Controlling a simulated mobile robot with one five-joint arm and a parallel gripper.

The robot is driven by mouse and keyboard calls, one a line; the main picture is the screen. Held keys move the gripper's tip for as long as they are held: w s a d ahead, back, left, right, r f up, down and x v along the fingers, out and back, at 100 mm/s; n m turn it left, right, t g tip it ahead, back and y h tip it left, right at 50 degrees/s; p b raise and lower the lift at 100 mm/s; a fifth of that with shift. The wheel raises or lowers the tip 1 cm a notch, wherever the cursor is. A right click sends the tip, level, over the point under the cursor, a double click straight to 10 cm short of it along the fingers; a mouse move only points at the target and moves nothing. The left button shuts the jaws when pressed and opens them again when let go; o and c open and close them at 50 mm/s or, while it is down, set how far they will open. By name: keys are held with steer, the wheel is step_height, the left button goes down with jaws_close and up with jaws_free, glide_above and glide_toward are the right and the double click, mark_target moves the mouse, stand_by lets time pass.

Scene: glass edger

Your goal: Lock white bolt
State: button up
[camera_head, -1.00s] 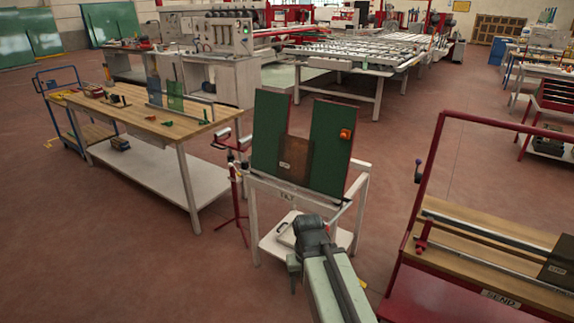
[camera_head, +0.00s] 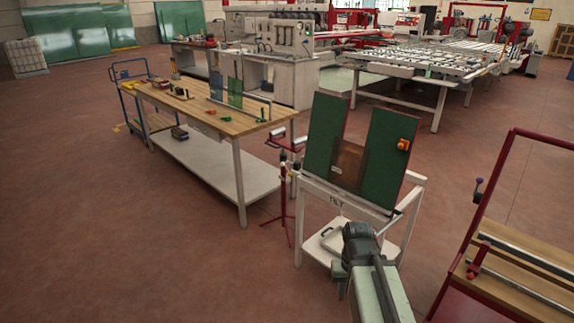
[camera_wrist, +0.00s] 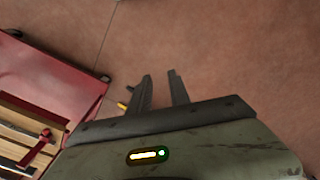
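I cannot make out a white bolt for certain in either view. A white stand (camera_head: 414,181) holds two upright dark green panels (camera_head: 383,160) with an orange block (camera_head: 403,145) on the right one. A small brown plate (camera_head: 347,163) with a pale label leans between them. A thin light rod (camera_head: 397,217) shows at its front right corner. My gripper (camera_wrist: 159,78) has two dark fingers apart, with only floor between them in the wrist view. In the head view my arm ends in front of the stand, and the fingers are hard to see.
A red frame with wooden boards (camera_head: 521,264) stands at the right; its red base (camera_wrist: 62,60) shows in the wrist view. A wooden-topped workbench (camera_head: 205,105) and a blue trolley (camera_head: 130,69) stand at the left. A red tripod stand (camera_head: 284,205) is beside the white stand. The left foreground floor is clear.

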step_height(320, 180, up, 17)
steer(key=p, duration=1.6)
steer(key=shift+r+p, duration=0.2)
steer(key=shift+p, duration=0.1)
jaws_close()
steer(key=shift+f+b, duration=0.35)
steer(key=shift+f, duration=0.05)
